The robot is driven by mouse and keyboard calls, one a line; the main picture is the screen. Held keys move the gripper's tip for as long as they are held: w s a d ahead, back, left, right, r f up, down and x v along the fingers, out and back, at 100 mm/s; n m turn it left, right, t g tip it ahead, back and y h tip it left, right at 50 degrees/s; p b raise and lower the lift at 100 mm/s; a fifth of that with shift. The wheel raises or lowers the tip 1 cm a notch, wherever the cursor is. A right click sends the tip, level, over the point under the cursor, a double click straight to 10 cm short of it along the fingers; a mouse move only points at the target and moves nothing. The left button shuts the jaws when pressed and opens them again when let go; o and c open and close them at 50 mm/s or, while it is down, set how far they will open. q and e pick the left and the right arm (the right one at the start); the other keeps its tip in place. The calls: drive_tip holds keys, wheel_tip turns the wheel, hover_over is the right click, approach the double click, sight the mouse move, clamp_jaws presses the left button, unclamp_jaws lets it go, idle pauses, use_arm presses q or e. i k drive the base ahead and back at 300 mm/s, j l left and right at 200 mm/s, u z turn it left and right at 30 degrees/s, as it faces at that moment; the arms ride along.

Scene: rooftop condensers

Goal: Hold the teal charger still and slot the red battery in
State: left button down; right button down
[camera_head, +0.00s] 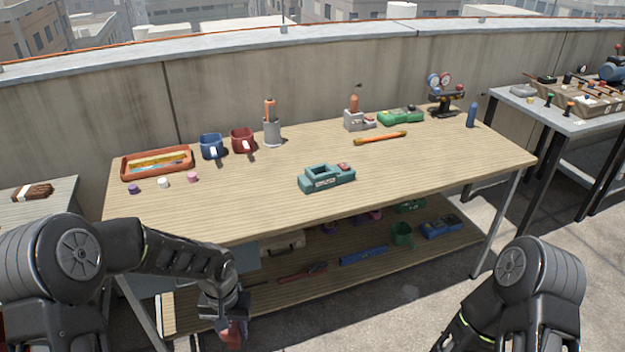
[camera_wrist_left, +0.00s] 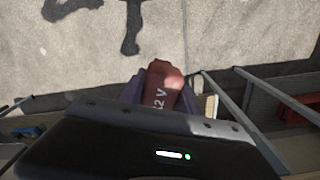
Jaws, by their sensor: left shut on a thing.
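The teal charger (camera_head: 327,178) sits on the wooden workbench near its front edge, with an empty-looking slot on its top left and a small red part on its right. My left gripper (camera_head: 232,330) hangs low in front of the bench, below the tabletop. It is shut on the red battery (camera_wrist_left: 162,88), whose "12 V" lettering shows in the left wrist view. The battery also shows at the bottom of the head view (camera_head: 236,333). My left gripper is well apart from the charger. My right arm shows at the lower right, but its gripper is out of view.
The workbench (camera_head: 420,170) has clear room around the charger. An orange tray (camera_head: 157,162), a blue mug (camera_head: 212,146), a red mug (camera_head: 242,140) and a grey cup (camera_head: 272,132) stand toward the back. An orange stick (camera_head: 380,138) lies behind the charger. The lower shelf (camera_head: 330,275) holds several tools.

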sight(319, 177)
drive_tip(key=i+l+u, duration=0.2)
drive_tip(key=l, duration=0.25)
drive_tip(key=i+l+u, duration=0.15)
drive_tip(key=l, duration=0.25)
drive_tip(key=l+u, duration=0.2)
drive_tip(key=l, duration=0.25)
drive_tip(key=i+l+u, duration=0.15)
drive_tip(key=l, duration=0.35)
